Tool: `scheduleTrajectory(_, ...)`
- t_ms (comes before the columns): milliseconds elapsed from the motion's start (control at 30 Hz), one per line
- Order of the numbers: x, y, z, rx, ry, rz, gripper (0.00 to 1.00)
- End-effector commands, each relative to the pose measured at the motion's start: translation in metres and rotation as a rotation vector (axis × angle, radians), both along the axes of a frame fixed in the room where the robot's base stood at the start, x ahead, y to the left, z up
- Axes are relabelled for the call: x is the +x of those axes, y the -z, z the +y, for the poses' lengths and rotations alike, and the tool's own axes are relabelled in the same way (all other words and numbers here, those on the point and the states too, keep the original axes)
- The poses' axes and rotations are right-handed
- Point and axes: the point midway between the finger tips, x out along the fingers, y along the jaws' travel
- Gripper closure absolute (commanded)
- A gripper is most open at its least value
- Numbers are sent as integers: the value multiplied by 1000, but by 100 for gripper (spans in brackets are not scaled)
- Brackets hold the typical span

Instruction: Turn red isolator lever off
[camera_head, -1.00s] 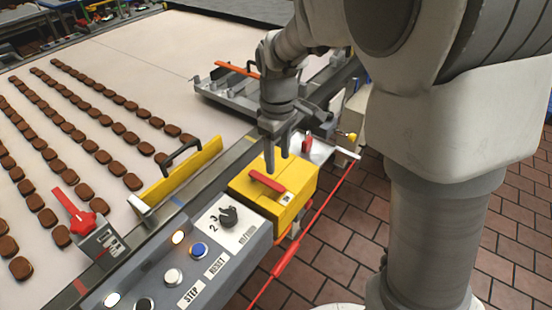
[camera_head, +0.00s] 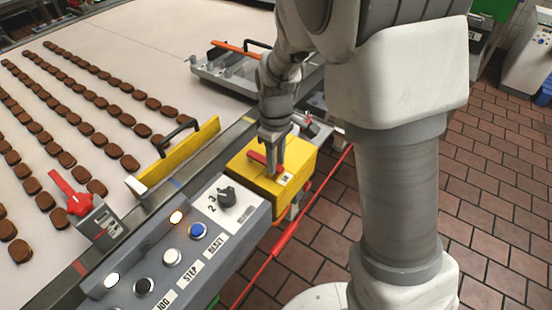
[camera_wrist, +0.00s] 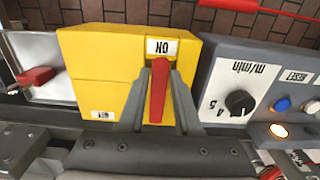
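The red isolator lever (camera_head: 256,157) lies on top of the yellow switch box (camera_head: 252,183). In the wrist view the lever (camera_wrist: 160,88) points at the label marked ON on the yellow box (camera_wrist: 98,70). My gripper (camera_head: 274,171) is down at the box, and its fingers hide part of the lever in the head view. In the wrist view my gripper (camera_wrist: 160,72) has one finger on each side of the lever. The fingers are apart and close beside it; firm contact cannot be made out.
A grey control panel (camera_head: 150,262) with a black knob (camera_head: 227,196) and several buttons adjoins the box. A yellow guard (camera_head: 180,160) with a black handle stands by the conveyor. Another red lever (camera_head: 72,190) is at left. A red cord (camera_head: 300,220) runs beside the box.

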Motion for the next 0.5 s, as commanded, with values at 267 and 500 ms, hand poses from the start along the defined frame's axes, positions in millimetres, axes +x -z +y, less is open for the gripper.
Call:
scheduleTrajectory(267, 0, 0, 0, 0, 0, 0, 100)
scheduleTrajectory(500, 0, 0, 0, 0, 0, 0, 100)
